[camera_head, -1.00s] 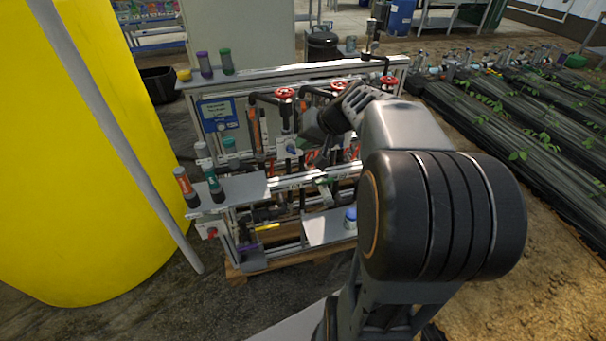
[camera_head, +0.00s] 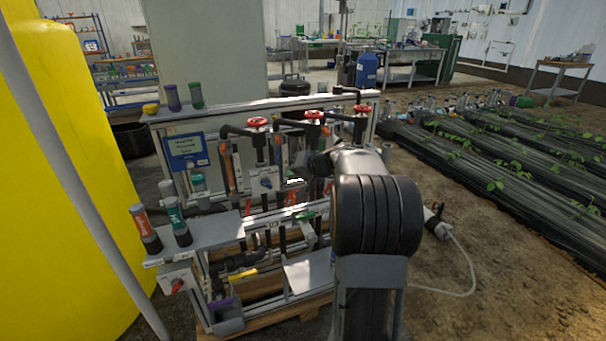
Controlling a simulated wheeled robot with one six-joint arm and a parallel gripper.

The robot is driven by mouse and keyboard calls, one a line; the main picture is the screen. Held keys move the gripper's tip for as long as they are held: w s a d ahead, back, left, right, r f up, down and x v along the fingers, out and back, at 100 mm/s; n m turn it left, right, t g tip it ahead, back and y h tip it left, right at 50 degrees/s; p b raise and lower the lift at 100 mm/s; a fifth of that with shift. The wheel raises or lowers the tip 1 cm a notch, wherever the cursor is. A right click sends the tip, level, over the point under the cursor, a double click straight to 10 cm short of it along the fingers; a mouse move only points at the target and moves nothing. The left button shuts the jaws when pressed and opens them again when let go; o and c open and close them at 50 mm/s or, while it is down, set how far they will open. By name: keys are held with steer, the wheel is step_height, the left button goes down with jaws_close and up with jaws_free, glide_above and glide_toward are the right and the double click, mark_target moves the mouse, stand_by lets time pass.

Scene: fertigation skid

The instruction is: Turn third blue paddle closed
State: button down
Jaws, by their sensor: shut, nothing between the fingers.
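A grey box with a small blue paddle (camera_head: 266,183) is on the left part of the skid frame, below a red handwheel. I cannot make out a row of blue paddles, so I cannot tell which is the third or how it is turned. Red levers (camera_head: 292,193) stand to its right, partly hidden. My gripper (camera_head: 320,164) shows only in part as a dark shape at the skid, right of the blue paddle. It is shut and empty. My own arm hides the skid's right side.
Red handwheels (camera_head: 257,122) line the upper pipes. Orange and green bottles (camera_head: 146,230) stand on the front left shelf (camera_head: 215,232). A yellow tank (camera_head: 40,200) and slanted grey pole (camera_head: 75,190) are at left. Plant beds (camera_head: 480,165) lie at right.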

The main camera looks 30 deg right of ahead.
mark_target(266, 184)
steer(key=shift+w+a+f+b, duration=0.25)
steer(key=shift+w+a+f, duration=0.1)
steer(key=shift+a+f, duration=0.3)
steer(key=shift+w+a+f+b, duration=0.35)
steer(key=shift+a+f, duration=0.15)
steer(key=shift+f, duration=0.1)
steer(key=shift+w+a+f+b, duration=0.2)
steer(key=shift+w+a+f, duration=0.15)
steer(key=shift+a+f, duration=0.3)
steer(key=shift+d, duration=0.1)
